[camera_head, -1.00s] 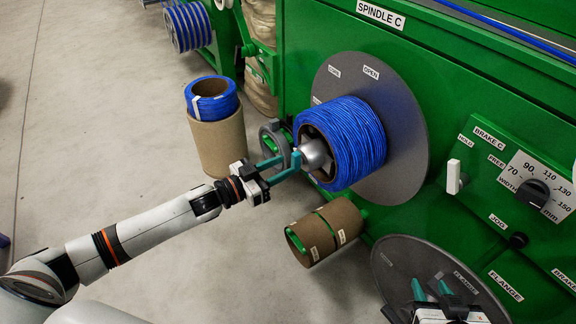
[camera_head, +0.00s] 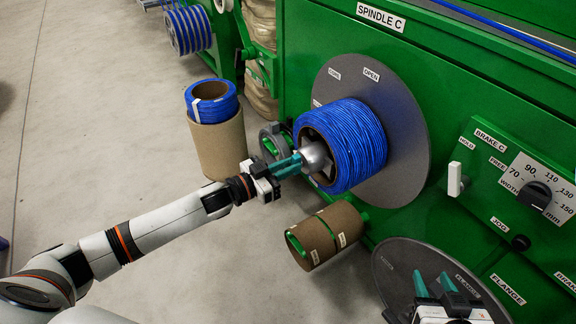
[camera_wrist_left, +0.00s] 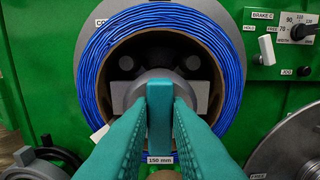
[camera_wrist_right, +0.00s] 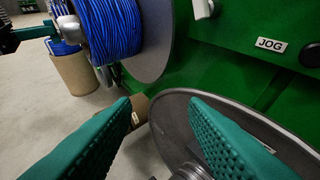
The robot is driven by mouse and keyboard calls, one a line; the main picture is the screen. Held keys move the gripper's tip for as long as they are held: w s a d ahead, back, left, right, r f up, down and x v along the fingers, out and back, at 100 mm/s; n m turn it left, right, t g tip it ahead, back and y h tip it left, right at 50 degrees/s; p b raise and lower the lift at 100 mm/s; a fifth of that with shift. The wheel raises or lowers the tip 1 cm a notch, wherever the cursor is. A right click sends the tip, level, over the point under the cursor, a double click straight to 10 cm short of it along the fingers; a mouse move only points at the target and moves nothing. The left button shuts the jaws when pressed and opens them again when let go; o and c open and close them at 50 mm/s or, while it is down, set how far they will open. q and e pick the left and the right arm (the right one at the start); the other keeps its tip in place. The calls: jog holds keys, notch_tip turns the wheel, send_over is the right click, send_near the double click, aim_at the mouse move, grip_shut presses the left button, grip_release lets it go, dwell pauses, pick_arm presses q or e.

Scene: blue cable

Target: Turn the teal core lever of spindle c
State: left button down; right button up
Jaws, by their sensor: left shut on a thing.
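The teal core lever (camera_wrist_left: 159,112) stands upright at the centre of spindle c's grey hub, in the left wrist view. My left gripper (camera_head: 296,161) is shut on it, with one teal finger on each side. In the head view the fingers hide most of the lever. The grey hub (camera_head: 315,157) sits inside the core of the blue cable coil (camera_head: 352,142), which is on the spindle against a round grey flange (camera_head: 405,150) with "CORE" and "OPEN" labels. My right gripper (camera_head: 433,284) is open and empty in front of the lower loose flange (camera_wrist_right: 182,125).
A cardboard core (camera_head: 325,236) lies below the coil. A cardboard drum (camera_head: 220,145) with a smaller blue coil (camera_head: 211,100) stands to the left. The green panel at right has a white brake lever (camera_head: 455,180) and a black width knob (camera_head: 534,195). The floor at left is clear.

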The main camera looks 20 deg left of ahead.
pick_arm(q)
jog(key=m+p, duration=0.1)
jog(key=m, duration=0.3)
jog(key=m+p, duration=0.1)
jog(key=m, duration=0.3)
jog(key=m+p, duration=0.1)
jog(key=m, duration=0.3)
jog(key=shift+s+d+f+p, duration=0.3)
jog(key=shift+d, duration=0.1)
jog(key=m, duration=0.3)
jog(key=shift+f+m, duration=0.2)
jog(key=shift+m, duration=0.1)
jog(key=shift+s+d+f+m+b, duration=0.1)
jog(key=shift+m+b, duration=0.3)
jog(key=shift+m, duration=0.9)
pick_arm(e)
jog(key=s+d+f+g+h, duration=0.1)
jog(key=s+d+f+g, duration=0.1)
jog(key=s, duration=0.3)
jog(key=s+d+f+g+h, duration=0.1)
jog(key=s+f+g, duration=0.3)
jog(key=g, duration=0.1)
jog(key=shift+s+d+f+g, duration=0.2)
jog(key=shift+s+d+g, duration=0.1)
jog(key=shift+s+d, duration=0.1)
